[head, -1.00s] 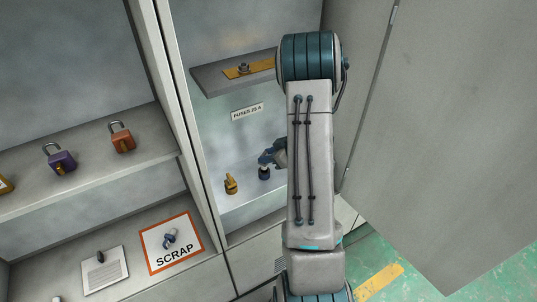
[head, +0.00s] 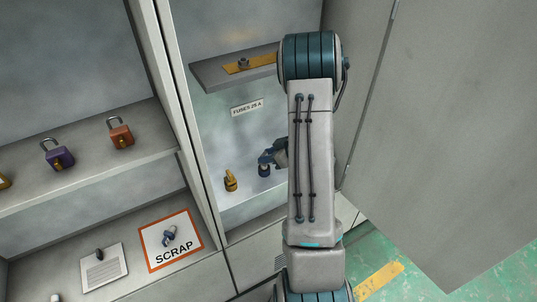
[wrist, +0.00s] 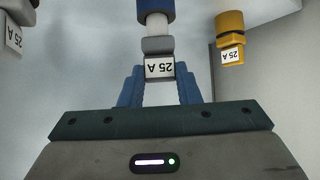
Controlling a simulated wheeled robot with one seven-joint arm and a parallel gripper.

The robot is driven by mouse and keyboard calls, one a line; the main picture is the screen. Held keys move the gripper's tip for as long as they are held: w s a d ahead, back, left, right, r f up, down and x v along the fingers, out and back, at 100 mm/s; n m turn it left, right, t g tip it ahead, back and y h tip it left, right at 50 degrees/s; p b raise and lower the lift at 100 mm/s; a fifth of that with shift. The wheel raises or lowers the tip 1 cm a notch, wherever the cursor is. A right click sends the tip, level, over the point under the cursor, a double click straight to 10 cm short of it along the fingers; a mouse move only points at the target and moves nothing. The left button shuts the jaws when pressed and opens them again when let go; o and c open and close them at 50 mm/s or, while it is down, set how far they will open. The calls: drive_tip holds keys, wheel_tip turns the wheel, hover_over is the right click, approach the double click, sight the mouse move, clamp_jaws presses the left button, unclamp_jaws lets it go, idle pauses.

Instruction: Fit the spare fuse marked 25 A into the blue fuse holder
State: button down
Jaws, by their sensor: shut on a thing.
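My gripper (head: 266,159) reaches into the cabinet bay and is shut on a fuse. In the wrist view my gripper (wrist: 160,75) has its blue fingers on the fuse's grey end, which carries an upside-down 25 A label (wrist: 159,68). The fuse's white body (wrist: 157,25) meets the blue fuse holder (wrist: 155,9) at the top edge. They look in line, but I cannot tell how deep the fuse sits. In the head view the blue holder (head: 264,171) stands directly below my fingers, and the fuse is mostly hidden there.
A yellow holder (head: 231,182) stands just left; its 25 A label shows in the wrist view (wrist: 231,55). A small shelf (head: 215,77) hangs above. A divider (head: 180,110) bounds the bay at left, an open door (head: 440,130) at right. Another 25 A piece (wrist: 12,36) shows at left.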

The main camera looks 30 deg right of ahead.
drive_tip(key=shift+f+b, duration=0.6)
drive_tip(key=shift+f, duration=0.5)
drive_tip(key=c, duration=1)
unclamp_jaws()
drive_tip(key=v, duration=1.3)
drive_tip(key=shift+s+d+r+b, duration=0.15)
drive_tip(key=shift+s+r+b, duration=0.05)
drive_tip(key=shift+s+b, duration=0.15)
